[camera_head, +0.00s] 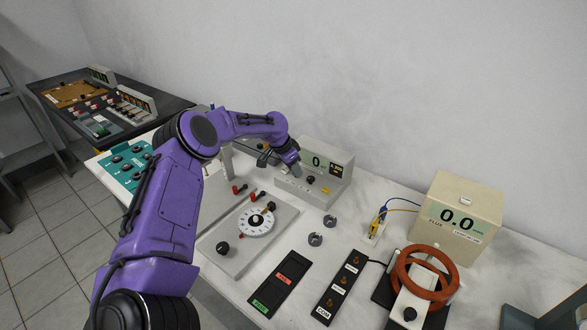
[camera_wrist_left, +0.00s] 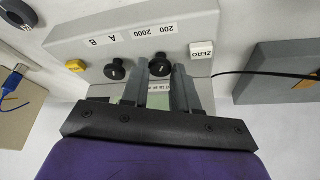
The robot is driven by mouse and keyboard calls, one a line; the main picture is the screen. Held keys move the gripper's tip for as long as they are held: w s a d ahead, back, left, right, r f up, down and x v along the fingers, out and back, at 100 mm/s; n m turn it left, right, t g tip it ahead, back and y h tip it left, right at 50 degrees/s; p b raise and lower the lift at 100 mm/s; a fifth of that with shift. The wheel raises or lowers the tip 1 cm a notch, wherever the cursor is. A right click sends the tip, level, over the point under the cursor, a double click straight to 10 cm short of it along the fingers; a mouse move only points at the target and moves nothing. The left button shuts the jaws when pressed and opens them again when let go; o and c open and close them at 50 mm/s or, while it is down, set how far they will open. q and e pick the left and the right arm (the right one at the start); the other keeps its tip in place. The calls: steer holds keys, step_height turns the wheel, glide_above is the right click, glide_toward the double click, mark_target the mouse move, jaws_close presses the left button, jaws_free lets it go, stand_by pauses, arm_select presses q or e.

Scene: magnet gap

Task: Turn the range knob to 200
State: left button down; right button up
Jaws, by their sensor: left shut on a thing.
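The grey meter box (camera_head: 318,167) shows a 0 on its display in the head view. In the left wrist view its panel is seen upside down, with the range knob (camera_wrist_left: 160,67), black, below the printed label 200 2000 (camera_wrist_left: 154,31). My left gripper (camera_wrist_left: 161,72) is shut on this knob, one grey finger on each side. In the head view my left gripper (camera_head: 291,168) reaches down at the left part of the meter's front and hides the range knob. Which mark the knob points at cannot be told. My right gripper is not in view.
A second black knob (camera_wrist_left: 116,70) marked A and B, a yellow part (camera_wrist_left: 75,66) and the white ZERO button (camera_wrist_left: 202,50) sit close by. A dial plate (camera_head: 257,221), a cream meter (camera_head: 460,212) and a red coil (camera_head: 425,277) stand on the white table.

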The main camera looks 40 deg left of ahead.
arm_select(q)
steer(key=shift+f, duration=0.15)
steer(key=c, duration=1)
jaws_free()
steer(key=shift+o, duration=0.8)
steer(key=shift+w, duration=0.15)
steer(key=v, duration=1)
steer(key=shift+r+b, duration=0.25)
steer(key=shift+b, duration=0.2)
steer(key=shift+f, duration=0.1)
